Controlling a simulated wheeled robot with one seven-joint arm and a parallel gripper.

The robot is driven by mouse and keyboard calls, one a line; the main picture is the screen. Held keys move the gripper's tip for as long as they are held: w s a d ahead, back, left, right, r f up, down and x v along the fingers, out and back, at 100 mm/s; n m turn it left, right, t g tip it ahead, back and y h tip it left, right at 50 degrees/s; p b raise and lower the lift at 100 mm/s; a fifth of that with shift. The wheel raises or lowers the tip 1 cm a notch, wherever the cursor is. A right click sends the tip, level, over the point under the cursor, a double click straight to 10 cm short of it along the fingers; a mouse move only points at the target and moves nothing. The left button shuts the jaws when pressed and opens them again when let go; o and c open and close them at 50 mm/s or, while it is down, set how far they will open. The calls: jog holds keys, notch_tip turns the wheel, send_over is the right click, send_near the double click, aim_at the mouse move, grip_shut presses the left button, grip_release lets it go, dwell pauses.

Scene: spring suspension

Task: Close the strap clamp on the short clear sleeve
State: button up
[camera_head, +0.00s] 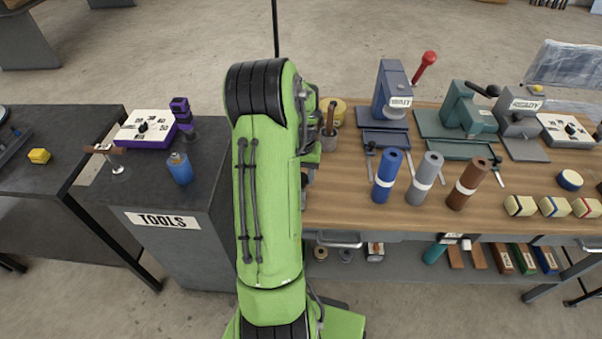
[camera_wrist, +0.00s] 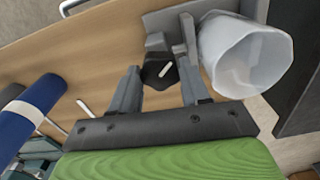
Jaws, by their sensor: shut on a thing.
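The short clear sleeve (camera_wrist: 245,62) shows in the wrist view as a wide, translucent whitish tube at the upper right, its open end facing me. A grey metal clamp part (camera_wrist: 165,22) stands beside it on the left. My gripper (camera_wrist: 158,66) has its two grey fingers on either side of a dark knob-like piece (camera_wrist: 156,76) with a small white bar on it, and is shut on it. The strap itself is hard to make out, so I cannot tell how tight it is. In the head view, my green arm hides the sleeve and gripper.
On the wooden bench (camera_head: 350,212) stand blue (camera_head: 388,178), grey (camera_head: 425,180) and brown (camera_head: 468,185) cylinders. Bench presses (camera_head: 392,92) stand behind them. A grey pot with a brown-handled tool (camera_head: 331,136) is close to my arm. A dark tools cabinet (camera_head: 200,225) stands at left.

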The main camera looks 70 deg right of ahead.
jog(key=shift+m, duration=0.7)
jog(key=o, duration=1.1)
jog(key=shift+c, duration=0.2)
